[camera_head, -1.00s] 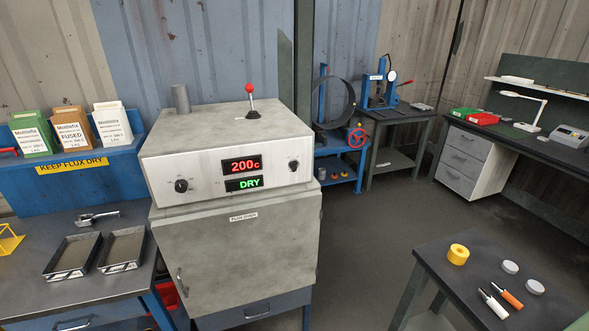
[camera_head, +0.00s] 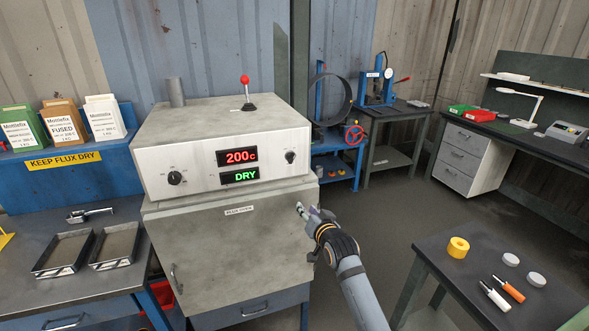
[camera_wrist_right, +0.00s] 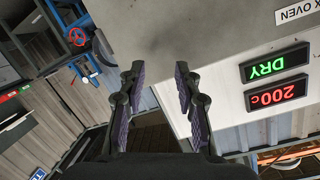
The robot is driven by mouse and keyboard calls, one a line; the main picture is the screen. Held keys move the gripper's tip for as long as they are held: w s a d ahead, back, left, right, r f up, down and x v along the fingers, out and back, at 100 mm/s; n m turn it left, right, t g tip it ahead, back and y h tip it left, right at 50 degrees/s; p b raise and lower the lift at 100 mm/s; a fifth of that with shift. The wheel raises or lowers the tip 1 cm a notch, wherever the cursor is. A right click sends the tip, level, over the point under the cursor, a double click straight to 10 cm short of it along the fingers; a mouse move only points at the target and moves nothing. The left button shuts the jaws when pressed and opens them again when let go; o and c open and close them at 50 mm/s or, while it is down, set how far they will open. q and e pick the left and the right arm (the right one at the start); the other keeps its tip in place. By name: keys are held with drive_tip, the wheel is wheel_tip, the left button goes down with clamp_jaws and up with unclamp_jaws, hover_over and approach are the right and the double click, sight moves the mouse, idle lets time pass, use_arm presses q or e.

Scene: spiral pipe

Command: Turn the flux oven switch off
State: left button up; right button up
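The flux oven (camera_head: 235,245) is a grey box with a white control panel. The panel has a black knob on the left (camera_head: 175,178), a smaller black knob on the right (camera_head: 290,157), a red display (camera_head: 239,156) reading 200c and a green display (camera_head: 240,176) reading DRY. A red-tipped lever (camera_head: 246,92) stands upright on the oven's top. My right gripper (camera_head: 302,209) is in front of the oven door's upper right, below the right knob, touching nothing that I can make out. In the wrist view its fingers (camera_wrist_right: 158,80) are apart and empty. My left gripper is out of view.
A side table (camera_head: 475,300) with a yellow roll and small tools stands at the lower right. A blue flux shelf (camera_head: 60,185) and a bench with trays (camera_head: 110,285) are left of the oven. The floor between oven and side table is open.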

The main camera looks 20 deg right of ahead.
sight(294, 158)
wheel_tip(294, 158, up, 13)
drive_tip(key=s+a+t, duration=0.1)
drive_tip(key=t, duration=0.1)
drive_tip(key=shift+m, duration=0.3)
drive_tip(key=w+p, duration=0.2)
drive_tip(key=w, duration=0.8)
drive_tip(key=shift+w+a+r+p, duration=0.1)
drive_tip(key=shift+w+a+p, duration=0.05)
drive_tip(key=shift+w+p, duration=0.15)
clamp_jaws()
